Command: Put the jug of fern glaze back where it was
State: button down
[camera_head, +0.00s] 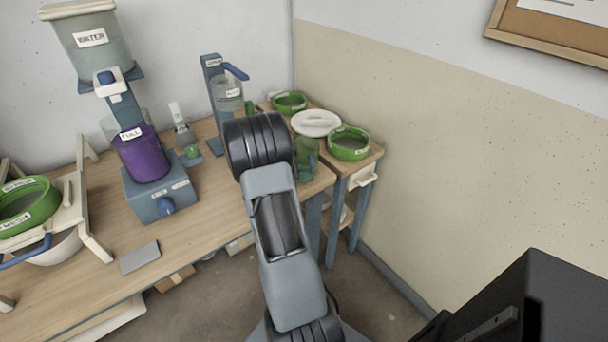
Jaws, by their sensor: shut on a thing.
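A green, see-through jug (307,158) shows just right of my arm's black joint, near the right end of the wooden table. My arm covers its left side, and I cannot tell whether it rests on the table or is held. My gripper is hidden behind my own arm, so its fingers and any contact with the jug do not show. No label on the jug can be read from here.
A side stand at the right holds two green bowls (349,143) (290,102) and a white lid (316,122). A purple jug (143,155) stands under the water tank (87,45). A blue stand with a clear jug (228,93) is behind my arm. A grey plate (140,257) lies at the front.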

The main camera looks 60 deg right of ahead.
jog(key=c, duration=1.1)
grip_release()
jog(key=shift+c, duration=0.2)
jog(key=v, duration=1.2)
jog(key=s+a+r+m+t+y, duration=0.1)
jog(key=s+a+m+t+y, duration=0.2)
jog(key=a, duration=0.6)
jog(key=s+a+r+m+t+y, duration=0.1)
jog(key=s+a+m+t+y, duration=0.1)
jog(key=a, duration=0.8)
jog(key=s+a+r+m+t+y, duration=0.2)
jog(key=s+a+m+t+y, duration=0.1)
jog(key=a, duration=0.7)
jog(key=m+t+y, duration=0.1)
jog(key=t+y, duration=0.1)
jog(key=t, duration=0.1)
jog(key=shift+s+m+y, duration=0.3)
jog(key=shift+s+y, duration=0.05)
jog(key=shift+y, duration=0.05)
jog(key=shift+r+p, duration=0.1)
jog(key=shift+p, duration=0.2)
